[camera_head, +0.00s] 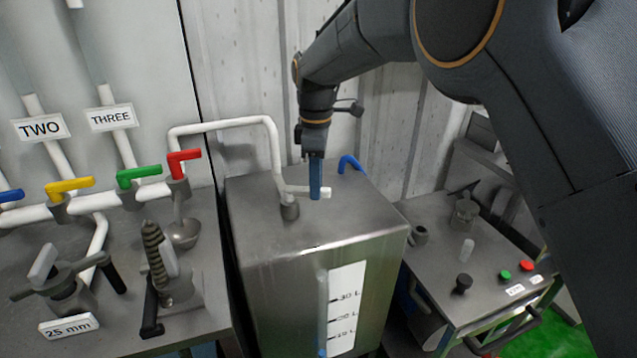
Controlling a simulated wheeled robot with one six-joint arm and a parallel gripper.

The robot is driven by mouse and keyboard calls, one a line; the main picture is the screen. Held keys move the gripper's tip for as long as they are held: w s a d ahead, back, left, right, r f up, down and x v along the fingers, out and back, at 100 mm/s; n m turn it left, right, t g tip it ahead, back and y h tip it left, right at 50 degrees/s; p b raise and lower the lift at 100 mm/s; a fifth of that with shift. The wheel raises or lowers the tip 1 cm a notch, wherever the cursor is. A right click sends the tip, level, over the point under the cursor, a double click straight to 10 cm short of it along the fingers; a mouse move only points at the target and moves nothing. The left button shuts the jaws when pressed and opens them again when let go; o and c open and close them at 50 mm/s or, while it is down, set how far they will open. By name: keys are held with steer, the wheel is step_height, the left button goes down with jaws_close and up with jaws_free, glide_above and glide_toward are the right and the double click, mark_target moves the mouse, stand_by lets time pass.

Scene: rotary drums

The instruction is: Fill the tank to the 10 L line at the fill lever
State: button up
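The tank (285,265) is a grey metal box in the middle of the view. A white scale plate (346,284) on its front carries 30 L, 20 L and 10 L marks from top to bottom. A narrow blue strip (322,345) shows at the plate's lower left, near the lowest mark; its exact top is too small to tell. A white-handled lever (300,189) sits on a grey valve on the tank's top. My gripper (315,183) points down with its blue fingers at this handle; whether they grip it or stand beside it is unclear.
A blue handle (350,162) stands behind on the tank. A bench at left holds pipes with yellow (70,187), green (138,176) and red (180,163) levers. A cart (450,255) at right has green and red buttons. My arm covers the upper right.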

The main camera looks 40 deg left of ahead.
steer(key=shift+o, duration=0.5)
steer(key=shift+d, duration=0.1)
steer(key=shift+r+b, duration=1.1)
steer(key=shift+r, duration=2.75)
steer(key=shift+w, duration=0.1)
